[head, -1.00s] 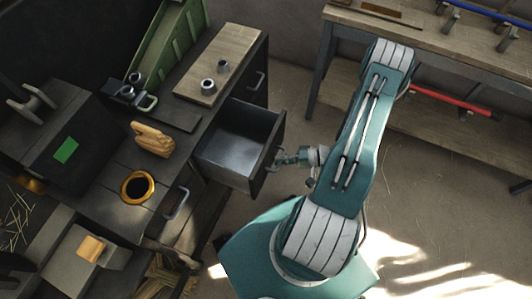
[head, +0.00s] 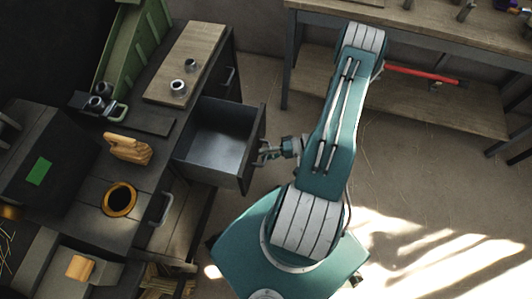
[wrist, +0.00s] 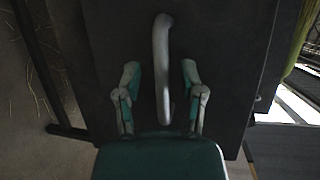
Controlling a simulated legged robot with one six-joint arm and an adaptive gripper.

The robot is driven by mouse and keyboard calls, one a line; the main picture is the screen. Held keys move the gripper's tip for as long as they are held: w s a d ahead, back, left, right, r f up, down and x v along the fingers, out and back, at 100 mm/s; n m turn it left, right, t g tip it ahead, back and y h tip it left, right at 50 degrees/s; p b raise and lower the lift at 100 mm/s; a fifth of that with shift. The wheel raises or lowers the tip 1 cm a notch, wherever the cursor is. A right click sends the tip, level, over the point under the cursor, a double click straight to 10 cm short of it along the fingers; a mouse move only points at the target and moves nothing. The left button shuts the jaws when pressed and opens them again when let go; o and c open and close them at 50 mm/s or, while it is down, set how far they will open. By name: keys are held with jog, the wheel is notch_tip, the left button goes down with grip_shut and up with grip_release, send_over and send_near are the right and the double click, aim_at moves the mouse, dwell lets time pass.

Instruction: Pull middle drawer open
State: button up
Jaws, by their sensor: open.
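The middle drawer (head: 212,143) of the dark workbench is pulled out, and its empty grey inside shows in the head view. Its front panel faces right, toward my arm. In the wrist view the drawer's curved grey handle (wrist: 162,65) stands upright in the picture against the dark front (wrist: 215,40). My gripper (head: 266,152) is at the drawer front in the head view. In the wrist view my gripper (wrist: 161,78) is open, with one finger on each side of the handle and a visible gap to both. The handle's lower end is close to the palm.
The bench top holds a wooden board (head: 190,65) with metal nuts, a wooden hand (head: 128,148) and a gold-rimmed round pot (head: 119,199). Other closed drawer handles show on both sides. A second table (head: 430,100) stands at the back right. Open floor lies to the right.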

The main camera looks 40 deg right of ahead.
jog(key=v, duration=1.2)
jog(key=shift+r, duration=0.1)
jog(key=w+a+r+n+g+h, duration=0.2)
jog(key=w+a+r+g, duration=0.1)
jog(key=r, duration=0.4)
jog(key=w+a+r+n+g+h, duration=0.1)
jog(key=w+a+r+g+h, duration=0.2)
jog(key=r, duration=0.4)
jog(key=w+a+r+n+g+h, duration=0.2)
jog(key=w+r+g, duration=0.1)
jog(key=r, duration=0.5)
jog(key=s+a+r+n+t+h, duration=0.1)
jog(key=s+a+r+t+h, duration=0.2)
jog(key=a+r, duration=0.4)
jog(key=s+a+r+n+t+h, duration=0.1)
jog(key=s+a+r+t+h, duration=0.2)
jog(key=a+r, duration=0.4)
notch_tip(320, 180, up, 3)
jog(key=shift+a+r+h, duration=0.15)
jog(key=shift+a+h, duration=0.25)
jog(key=shift+s+a, duration=0.1)
jog(key=shift+a, duration=0.05)
